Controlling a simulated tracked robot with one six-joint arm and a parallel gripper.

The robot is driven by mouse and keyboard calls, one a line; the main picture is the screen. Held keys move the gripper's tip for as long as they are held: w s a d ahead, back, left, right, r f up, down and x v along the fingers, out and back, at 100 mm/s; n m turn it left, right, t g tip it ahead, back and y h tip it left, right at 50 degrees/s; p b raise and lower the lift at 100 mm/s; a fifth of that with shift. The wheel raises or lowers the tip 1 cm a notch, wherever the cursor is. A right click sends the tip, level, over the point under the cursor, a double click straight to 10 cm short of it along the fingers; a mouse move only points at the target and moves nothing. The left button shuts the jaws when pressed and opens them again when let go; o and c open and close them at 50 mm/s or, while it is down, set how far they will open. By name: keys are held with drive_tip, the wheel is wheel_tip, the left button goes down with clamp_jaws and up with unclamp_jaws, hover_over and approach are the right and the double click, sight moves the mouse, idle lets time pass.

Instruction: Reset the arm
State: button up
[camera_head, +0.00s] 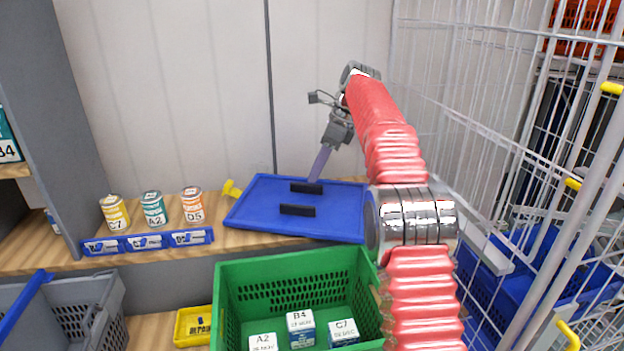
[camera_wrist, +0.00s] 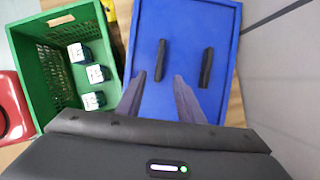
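My gripper (camera_head: 316,176) hangs from my red arm above the blue tray (camera_head: 262,191), pointing down. In the wrist view my gripper (camera_wrist: 158,78) shows two grey fingers spread apart with nothing between them. The fingers overlap the tray (camera_wrist: 205,22) in that view. Two black bars lie on the tray, a nearer one (camera_head: 297,210) and a farther one (camera_head: 306,188). I cannot tell the exact height of the fingertips above the tray. Part of the tray's right side is hidden behind my arm.
A green crate (camera_head: 290,264) with several labelled boxes stands in front of the shelf. Cans C7 (camera_head: 114,213), A2 (camera_head: 153,209) and D5 (camera_head: 192,205) stand left of the tray. A white wire cage (camera_head: 480,125) is close on the right. A grey bin (camera_head: 100,300) stands lower left.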

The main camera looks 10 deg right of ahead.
drive_tip(key=shift+d+r, duration=0.1)
drive_tip(key=shift+r, duration=0.3)
drive_tip(key=s+f+n, duration=0.1)
drive_tip(key=f+n, duration=0.1)
drive_tip(key=n, duration=0.1)
drive_tip(key=s+d+f+n+h, duration=0.1)
drive_tip(key=f+n, duration=0.2)
drive_tip(key=s+d+f+n, duration=0.1)
drive_tip(key=f+n, duration=0.2)
drive_tip(key=shift+h, duration=0.3)
drive_tip(key=s+a+n+t+h, duration=0.1)
drive_tip(key=s+n, duration=0.5)
drive_tip(key=s, duration=1.4)
drive_tip(key=s+a+n+t+h, duration=0.1)
drive_tip(key=s+n, duration=0.6)
drive_tip(key=s, duration=1.4)
drive_tip(key=shift+s+a+r+t+h, duration=0.15)
drive_tip(key=shift+a+t+h, duration=0.15)
drive_tip(key=shift+a+t, duration=0.8)
